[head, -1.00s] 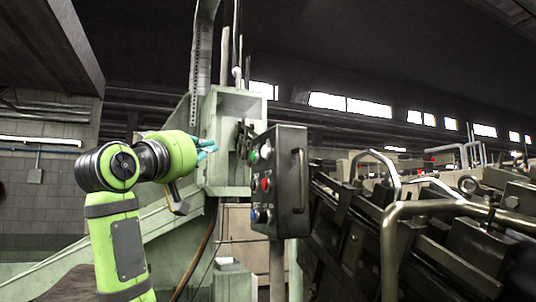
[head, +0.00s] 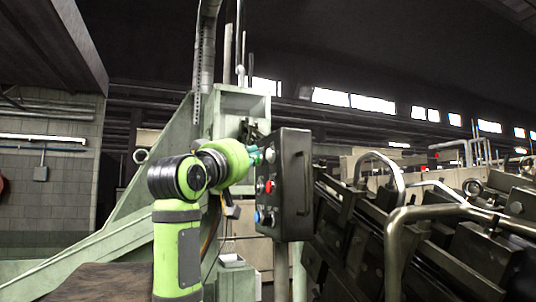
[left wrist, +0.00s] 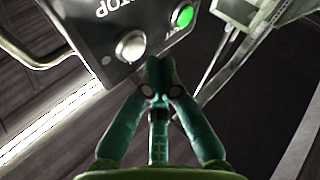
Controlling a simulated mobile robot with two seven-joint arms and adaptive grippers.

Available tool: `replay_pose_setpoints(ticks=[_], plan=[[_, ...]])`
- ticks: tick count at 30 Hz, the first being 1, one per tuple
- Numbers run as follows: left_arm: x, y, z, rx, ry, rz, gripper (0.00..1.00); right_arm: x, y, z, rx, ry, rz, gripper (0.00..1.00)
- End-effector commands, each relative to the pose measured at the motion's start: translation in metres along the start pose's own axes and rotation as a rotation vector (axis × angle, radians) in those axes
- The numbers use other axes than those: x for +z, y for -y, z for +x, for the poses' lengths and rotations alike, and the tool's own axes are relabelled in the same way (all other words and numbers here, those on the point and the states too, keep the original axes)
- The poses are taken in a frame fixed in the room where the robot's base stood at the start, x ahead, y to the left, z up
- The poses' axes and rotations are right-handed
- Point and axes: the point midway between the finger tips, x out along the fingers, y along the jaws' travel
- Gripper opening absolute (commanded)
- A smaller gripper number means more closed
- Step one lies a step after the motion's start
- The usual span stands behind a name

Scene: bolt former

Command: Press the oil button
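The dark control box (head: 292,200) stands in the middle of the head view with buttons on its left-facing side. A pale button (head: 270,154) is near its top, a red button (head: 269,187) is in the middle, and a blue button (head: 257,217) is low. In the left wrist view a silver button (left wrist: 130,46) and a green button (left wrist: 183,15) show on the panel. I cannot read which one is the oil button. My left gripper (head: 257,158) is at the upper buttons. Its teal fingertips (left wrist: 158,70) are together and empty, just below these two buttons; contact cannot be told.
A handle (head: 305,180) runs down the box's near face. Metal machinery with a bent pipe rail (head: 440,212) fills the right side. A pale green machine frame (head: 130,240) stands behind my left arm.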

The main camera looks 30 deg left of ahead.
Motion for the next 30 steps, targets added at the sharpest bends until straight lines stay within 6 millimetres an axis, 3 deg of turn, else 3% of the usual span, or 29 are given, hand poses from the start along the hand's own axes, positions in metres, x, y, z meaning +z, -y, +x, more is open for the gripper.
replay_pose_setpoints(ticks=[30], plan=[[0.001, -0.002, 0.002, 0.001, -0.001, 0.000, 0.00, -0.007, -0.001, 0.000, 0.001, -0.013, 0.000, 0.40]])
